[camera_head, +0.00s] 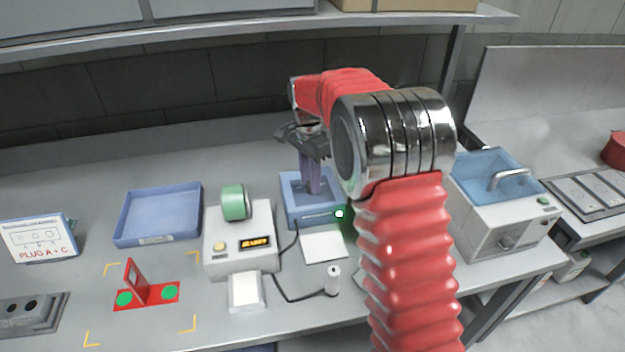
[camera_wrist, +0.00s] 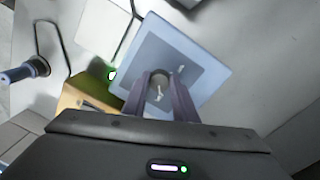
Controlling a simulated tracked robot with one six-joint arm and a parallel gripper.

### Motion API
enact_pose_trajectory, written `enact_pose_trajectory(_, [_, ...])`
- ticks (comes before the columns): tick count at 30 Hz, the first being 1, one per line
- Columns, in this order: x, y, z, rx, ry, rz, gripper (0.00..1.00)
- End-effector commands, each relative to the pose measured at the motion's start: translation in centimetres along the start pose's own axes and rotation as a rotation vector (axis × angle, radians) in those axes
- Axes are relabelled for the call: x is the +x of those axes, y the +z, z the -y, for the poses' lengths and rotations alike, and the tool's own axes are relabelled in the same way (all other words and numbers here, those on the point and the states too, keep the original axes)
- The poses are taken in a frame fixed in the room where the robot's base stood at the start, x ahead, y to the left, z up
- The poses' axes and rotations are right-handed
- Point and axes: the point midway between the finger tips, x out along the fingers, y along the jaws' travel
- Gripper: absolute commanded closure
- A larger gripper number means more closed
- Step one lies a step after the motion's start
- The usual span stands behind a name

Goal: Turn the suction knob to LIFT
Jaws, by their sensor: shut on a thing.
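The blue suction unit (camera_head: 296,207) stands at the middle of the bench, with a lit green lamp (camera_head: 339,213) at its front right. In the wrist view its blue case (camera_wrist: 216,62) has a dark grey top plate with small white marks, too blurred to read. The round dark knob (camera_wrist: 158,86) with a white mark sits between my fingers. My gripper (camera_head: 314,190) points down at the unit, and its fingers also show in the wrist view (camera_wrist: 160,88). It is shut on the knob. In the head view, fingers and arm hide the knob. Which setting it points to cannot be told.
A white device (camera_head: 238,262) with a green roll and display stands left of the unit. A white pad (camera_head: 324,247) and a cabled wand (camera_head: 332,281) lie in front. An empty blue tray (camera_head: 158,217) is further left. A lidded bath (camera_head: 500,205) stands right, and a shelf (camera_head: 250,30) overhangs behind.

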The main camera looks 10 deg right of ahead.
Motion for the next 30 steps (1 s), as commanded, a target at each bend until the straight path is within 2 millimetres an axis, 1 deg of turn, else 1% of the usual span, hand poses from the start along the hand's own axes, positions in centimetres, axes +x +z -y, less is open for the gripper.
enact_pose_trajectory(1, [-0.23, -0.25, 0.19, 0.024, -0.008, -0.004, 0.97])
enact_pose_trajectory(8, [-0.25, -0.27, 0.2, 0.102, -0.009, 0.0, 0.97])
enact_pose_trajectory(22, [-0.26, -0.29, 0.19, 0.118, -0.009, 0.001, 0.97])
enact_pose_trajectory(23, [-0.27, -0.29, 0.2, 0.118, -0.009, 0.001, 0.72])
enact_pose_trajectory(30, [-0.14, -0.17, 0.1, 0.117, -0.004, 0.003, 0.56])
